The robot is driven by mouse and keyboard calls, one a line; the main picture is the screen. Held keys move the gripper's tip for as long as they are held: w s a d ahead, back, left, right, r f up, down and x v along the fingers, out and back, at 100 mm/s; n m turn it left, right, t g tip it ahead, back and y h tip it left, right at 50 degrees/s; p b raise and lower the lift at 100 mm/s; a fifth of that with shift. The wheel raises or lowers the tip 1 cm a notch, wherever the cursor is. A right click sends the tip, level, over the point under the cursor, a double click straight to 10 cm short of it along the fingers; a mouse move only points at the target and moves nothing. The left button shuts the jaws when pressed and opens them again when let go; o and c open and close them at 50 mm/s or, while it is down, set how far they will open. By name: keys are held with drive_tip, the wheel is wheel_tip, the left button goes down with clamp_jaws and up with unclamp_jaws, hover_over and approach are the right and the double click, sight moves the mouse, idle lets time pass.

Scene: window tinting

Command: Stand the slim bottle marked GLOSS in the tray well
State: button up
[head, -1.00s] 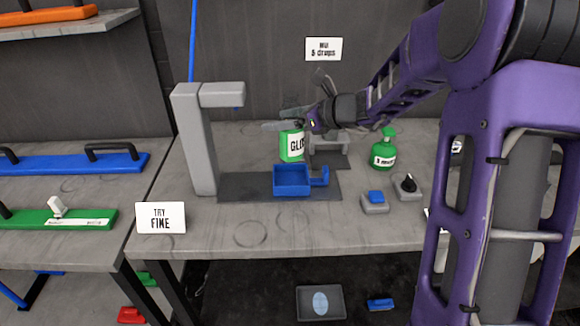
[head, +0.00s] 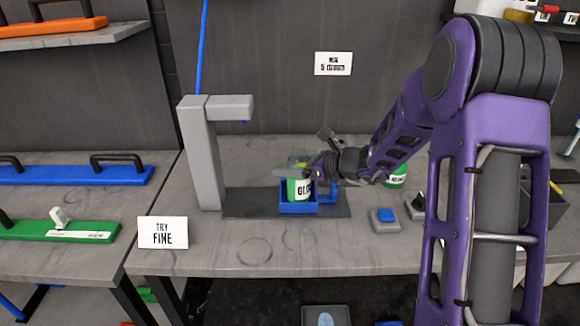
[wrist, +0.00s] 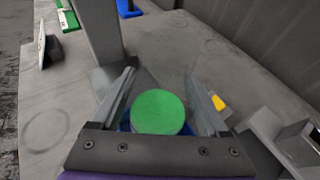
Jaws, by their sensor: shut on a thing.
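The green GLOSS bottle (head: 299,188) with its white label stands upright within the blue tray (head: 298,209). Its lower part is hidden behind the tray's front wall, so I cannot tell whether its base touches the tray floor. My gripper (head: 297,171) reaches in from the right and is shut on the bottle's upper part. In the wrist view the bottle's round green top (wrist: 158,112) sits between the two fingers, with a little of the blue tray (wrist: 124,127) showing below.
The tray sits on a dark base plate (head: 245,204) beside a tall grey stand (head: 201,155). Another green bottle (head: 397,180) is partly behind my arm. A blue button (head: 386,214) is to the right. A TRY FINE sign (head: 163,233) stands at the front left.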

drive_tip(key=shift+f, duration=0.1)
drive_tip(key=o, duration=1.5)
drive_tip(key=shift+r, duration=0.2)
drive_tip(key=v, duration=1.2)
drive_tip(key=shift+p, duration=0.35)
